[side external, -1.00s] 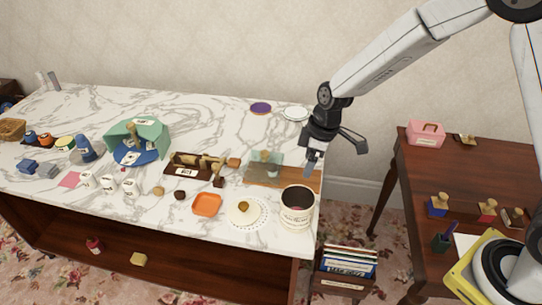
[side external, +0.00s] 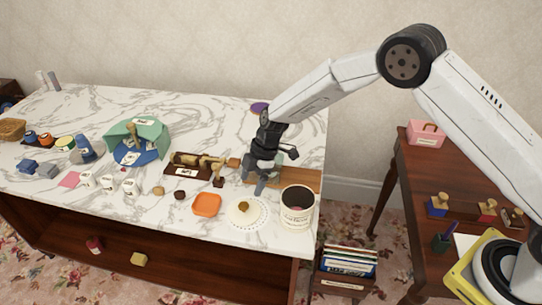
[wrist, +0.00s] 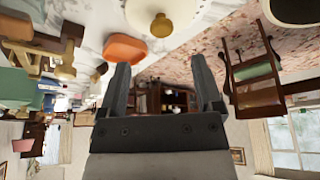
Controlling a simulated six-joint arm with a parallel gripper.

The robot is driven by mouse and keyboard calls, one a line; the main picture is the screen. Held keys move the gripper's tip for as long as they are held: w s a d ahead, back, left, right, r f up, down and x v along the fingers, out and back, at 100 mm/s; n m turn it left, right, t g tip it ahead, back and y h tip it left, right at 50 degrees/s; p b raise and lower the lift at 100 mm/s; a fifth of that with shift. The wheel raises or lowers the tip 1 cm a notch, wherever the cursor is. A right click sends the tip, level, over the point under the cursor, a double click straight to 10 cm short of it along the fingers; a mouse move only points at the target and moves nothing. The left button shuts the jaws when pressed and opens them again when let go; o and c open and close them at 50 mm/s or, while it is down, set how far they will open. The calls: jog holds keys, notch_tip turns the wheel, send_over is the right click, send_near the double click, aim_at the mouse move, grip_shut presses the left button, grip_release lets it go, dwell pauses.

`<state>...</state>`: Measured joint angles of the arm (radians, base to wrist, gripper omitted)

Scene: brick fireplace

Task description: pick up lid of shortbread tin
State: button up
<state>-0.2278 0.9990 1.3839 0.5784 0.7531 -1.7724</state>
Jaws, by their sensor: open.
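The cream lid (side external: 237,217) with a round brown knob lies on a white lace doily (side external: 262,222) near the table's front edge. The open cream tin (side external: 297,216), dark inside, stands upright just right of it. My gripper (side external: 262,186) is open and empty, above and slightly behind the lid, apart from it. In the wrist view the lid (wrist: 178,8) and its knob show at the top, beyond my open fingers (wrist: 159,68). The tin's rim is at the top right there.
An orange square dish (side external: 206,205) sits left of the lid. A wooden board (side external: 306,180) lies behind the tin, partly hidden by my gripper. A dark rack with wooden stamps (side external: 187,172) stands to the left.

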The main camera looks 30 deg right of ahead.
aim_at(244, 204)
jog(key=shift+x, duration=1.25)
jog(key=shift+f, duration=0.1)
jog(key=shift+x, duration=2.5)
jog(key=shift+s, duration=0.1)
grip_shut()
